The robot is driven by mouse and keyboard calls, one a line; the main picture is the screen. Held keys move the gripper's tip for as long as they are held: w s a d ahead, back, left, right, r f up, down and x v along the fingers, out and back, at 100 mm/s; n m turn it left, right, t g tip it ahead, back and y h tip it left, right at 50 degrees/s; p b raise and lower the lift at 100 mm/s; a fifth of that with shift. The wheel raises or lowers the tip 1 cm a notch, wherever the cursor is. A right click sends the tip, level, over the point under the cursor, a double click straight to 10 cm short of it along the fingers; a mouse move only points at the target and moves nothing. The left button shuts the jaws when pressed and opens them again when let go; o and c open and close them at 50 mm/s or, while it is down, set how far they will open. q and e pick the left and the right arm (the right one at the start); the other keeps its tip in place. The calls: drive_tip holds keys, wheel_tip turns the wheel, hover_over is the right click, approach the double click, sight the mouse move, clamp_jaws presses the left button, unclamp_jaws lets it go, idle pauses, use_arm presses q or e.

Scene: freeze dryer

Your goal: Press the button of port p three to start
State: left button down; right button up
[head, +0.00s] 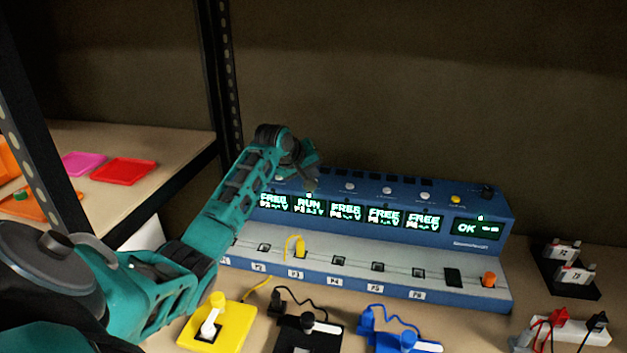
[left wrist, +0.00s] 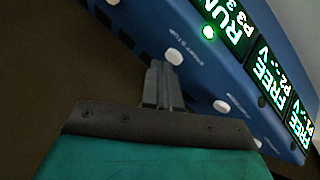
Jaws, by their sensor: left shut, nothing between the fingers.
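The blue device (head: 480,215) stands on the bench with a row of small screens and round buttons above them. The P3 screen (head: 309,206) reads RUN; it also shows in the left wrist view (left wrist: 237,22), with a lit green lamp (left wrist: 208,32) beside it. My left gripper (head: 312,184) is shut and empty at the device's top edge, above the P3 screen. In the left wrist view its fingertips (left wrist: 160,68) are right beside the white P3 button (left wrist: 174,56); I cannot tell whether they touch. A yellow plug (head: 300,246) sits in port P3. My right gripper is not in view.
The other port screens in view read FREE and the right-hand screen (head: 477,228) reads OK. Yellow (head: 232,337), black and blue (head: 425,340) pads with connectors lie in front. A shelf post (head: 222,80) stands behind my left arm. A black holder (head: 557,285) is at right.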

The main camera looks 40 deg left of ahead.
use_arm(q)
drive_tip(key=shift+r, duration=0.4)
wheel_tip(320, 180, up, 6)
idle(0.6)
idle(0.7)
